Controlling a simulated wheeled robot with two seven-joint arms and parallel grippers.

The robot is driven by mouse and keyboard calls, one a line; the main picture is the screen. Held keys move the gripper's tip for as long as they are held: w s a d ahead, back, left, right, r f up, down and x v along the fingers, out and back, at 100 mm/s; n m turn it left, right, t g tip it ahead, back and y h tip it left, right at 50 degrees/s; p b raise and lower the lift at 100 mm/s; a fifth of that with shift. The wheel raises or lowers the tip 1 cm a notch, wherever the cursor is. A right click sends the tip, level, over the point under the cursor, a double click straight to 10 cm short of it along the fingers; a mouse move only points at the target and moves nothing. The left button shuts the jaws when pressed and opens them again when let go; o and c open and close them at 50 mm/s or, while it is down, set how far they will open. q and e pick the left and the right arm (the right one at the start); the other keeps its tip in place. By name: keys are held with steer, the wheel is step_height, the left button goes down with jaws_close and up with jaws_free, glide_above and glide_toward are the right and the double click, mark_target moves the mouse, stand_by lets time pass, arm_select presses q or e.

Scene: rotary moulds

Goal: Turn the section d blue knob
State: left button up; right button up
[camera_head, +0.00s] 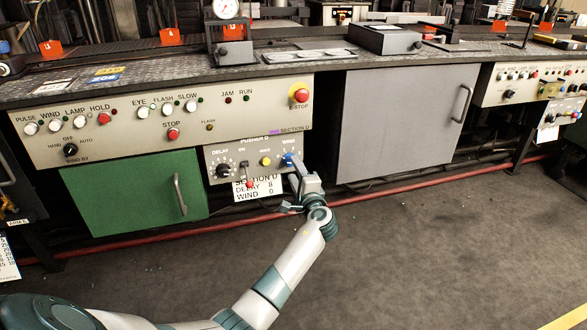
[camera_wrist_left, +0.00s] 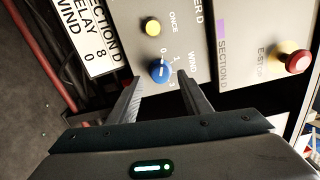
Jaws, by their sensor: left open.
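The blue knob (camera_head: 288,158) labelled WIND sits at the right end of the section D panel (camera_head: 218,158). In the left wrist view the blue knob (camera_wrist_left: 161,71) has a white pointer line and printed numbers beside it. My left gripper (camera_head: 291,166) is at the panel's right end, close to the knob. In the left wrist view my left gripper (camera_wrist_left: 158,82) is open, with one finger on each side of the knob's near edge. I cannot tell whether either finger touches the knob. My right gripper is not in view.
A yellow button (camera_wrist_left: 153,26) is beside the knob. A black delay knob (camera_head: 223,170) and a red-tipped switch (camera_head: 248,183) are further left. A white label (camera_head: 260,190) hangs below. A red E-stop (camera_head: 300,95) is above. The floor (camera_head: 420,240) is clear.

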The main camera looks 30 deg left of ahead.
arm_select(q)
steer(key=p+v, duration=0.2)
steer(key=v, duration=1.3)
steer(key=shift+s, duration=0.15)
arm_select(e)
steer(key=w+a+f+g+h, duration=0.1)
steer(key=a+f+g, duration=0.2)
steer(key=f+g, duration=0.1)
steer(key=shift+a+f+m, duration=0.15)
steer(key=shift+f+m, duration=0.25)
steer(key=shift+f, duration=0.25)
arm_select(q)
steer(key=shift+d+f, duration=0.1)
